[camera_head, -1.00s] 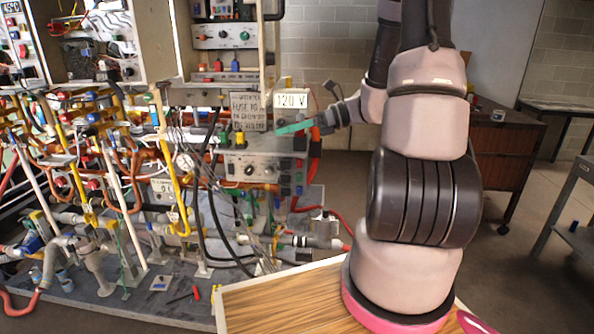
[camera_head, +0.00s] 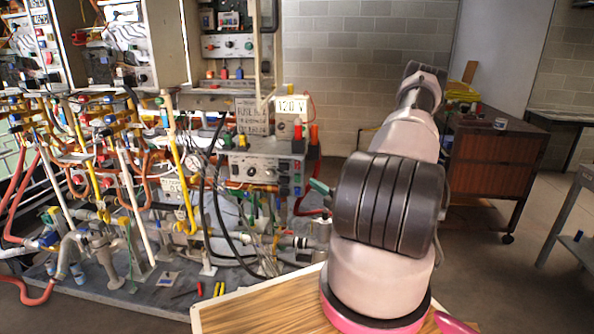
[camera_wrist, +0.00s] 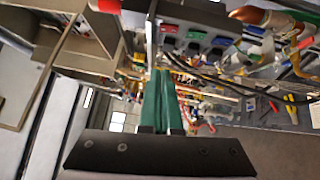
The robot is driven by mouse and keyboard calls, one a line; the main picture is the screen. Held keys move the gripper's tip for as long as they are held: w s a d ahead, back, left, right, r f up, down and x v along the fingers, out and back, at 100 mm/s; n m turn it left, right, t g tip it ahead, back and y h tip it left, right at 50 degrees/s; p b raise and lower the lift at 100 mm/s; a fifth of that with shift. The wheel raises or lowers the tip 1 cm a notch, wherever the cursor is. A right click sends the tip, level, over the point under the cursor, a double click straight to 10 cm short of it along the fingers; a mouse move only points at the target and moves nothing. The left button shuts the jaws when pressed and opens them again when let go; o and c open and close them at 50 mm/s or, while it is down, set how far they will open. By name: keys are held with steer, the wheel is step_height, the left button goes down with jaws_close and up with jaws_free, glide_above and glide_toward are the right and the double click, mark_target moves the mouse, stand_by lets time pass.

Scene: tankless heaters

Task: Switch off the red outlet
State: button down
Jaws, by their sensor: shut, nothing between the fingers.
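The control box (camera_head: 255,170) has a small column of coloured outlets on its right side, with a red one (camera_head: 297,165) near the top. In the wrist view, a row of outlets shows red (camera_wrist: 170,28), green and blue tabs near the top. The red one is nearest my fingers. My gripper (camera_wrist: 160,72) has green fingers, closed together and empty, with tips just below the red outlet in that picture. Contact cannot be told. In the head view my green fingertips (camera_head: 319,187) show right of the box; my arm hides the rest of the gripper.
A "120 V" sign (camera_head: 291,104) and upright orange-red plugs (camera_head: 313,133) stand above the box. Black cables (camera_head: 212,190) and pipes crowd its left. A wooden tabletop (camera_head: 260,303) lies in front. A brown cabinet (camera_head: 490,170) stands behind right, with open floor beside it.

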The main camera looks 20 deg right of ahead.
steer(key=shift+f, duration=0.2)
glide_toward(295, 163)
steer(key=w+a, duration=0.3)
steer(key=a, duration=0.1)
steer(key=shift+w+d+r, duration=0.2)
steer(key=shift+w+d, duration=1.1)
steer(key=shift+w, duration=0.05)
steer(key=shift+r, duration=0.1)
